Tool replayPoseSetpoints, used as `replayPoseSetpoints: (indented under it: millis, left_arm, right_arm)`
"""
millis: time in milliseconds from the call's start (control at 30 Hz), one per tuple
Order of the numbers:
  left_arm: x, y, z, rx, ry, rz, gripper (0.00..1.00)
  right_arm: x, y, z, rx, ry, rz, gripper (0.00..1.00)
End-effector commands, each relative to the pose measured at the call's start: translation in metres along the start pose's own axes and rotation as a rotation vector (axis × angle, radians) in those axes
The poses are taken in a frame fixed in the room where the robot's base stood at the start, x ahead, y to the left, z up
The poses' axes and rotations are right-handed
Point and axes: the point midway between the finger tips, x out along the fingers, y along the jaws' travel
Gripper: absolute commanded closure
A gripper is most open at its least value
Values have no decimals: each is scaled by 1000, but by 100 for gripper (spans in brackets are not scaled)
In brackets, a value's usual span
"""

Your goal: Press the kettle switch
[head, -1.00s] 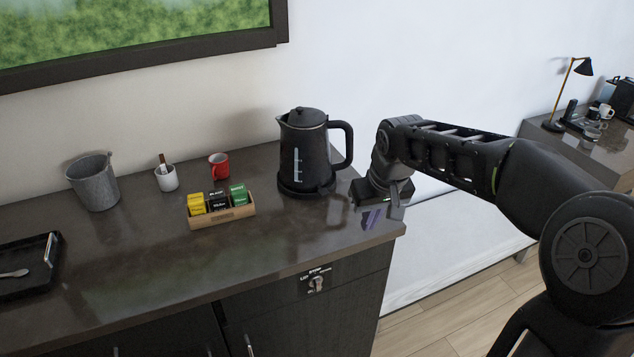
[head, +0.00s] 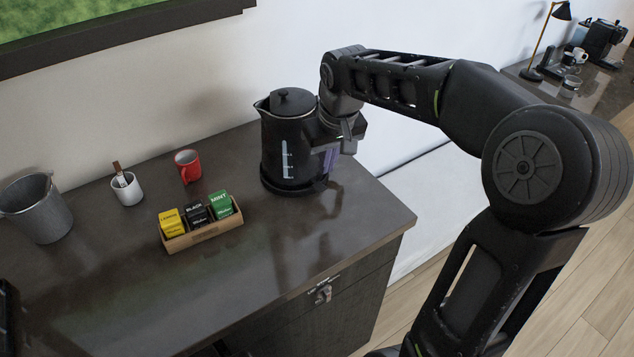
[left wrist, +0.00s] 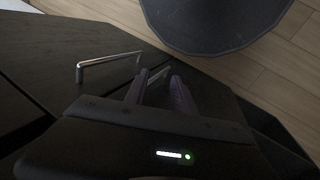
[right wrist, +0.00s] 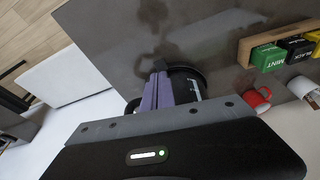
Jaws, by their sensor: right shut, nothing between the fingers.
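The black kettle (head: 283,150) stands upright on its dark round base (head: 290,186) near the right end of the counter. My right gripper (head: 330,160) is shut and empty, fingers pointing down at the kettle's right side, where the handle is largely hidden behind it. In the right wrist view the closed purple fingers (right wrist: 158,92) overlap the kettle (right wrist: 188,82); I cannot tell whether they touch it. The kettle switch cannot be made out. My left gripper (left wrist: 158,88) shows only in its wrist view, its fingers apart and empty, beside the dark cabinet front.
A red mug (head: 188,166), white cup (head: 127,190) and grey bucket (head: 40,215) stand to the left. The counter (head: 300,240) is bare in front of the kettle.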

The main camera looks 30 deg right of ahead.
Motion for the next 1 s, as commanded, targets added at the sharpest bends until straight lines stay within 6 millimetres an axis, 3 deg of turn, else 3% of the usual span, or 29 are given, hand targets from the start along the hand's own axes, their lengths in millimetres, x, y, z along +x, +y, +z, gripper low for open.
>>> replayPoseSetpoints:
  millis: [267,733,1000]
  left_arm:
    - [4,-1,-1,1,1,1,69]
    - [33,-10,-4,6,9,9,69]
    - [40,-13,-4,6,9,9,69]
  right_arm:
    - [7,0,0,0,0,0,100]
    - [58,0,1,0,-2,-1,100]
    - [70,0,0,0,0,0,100]
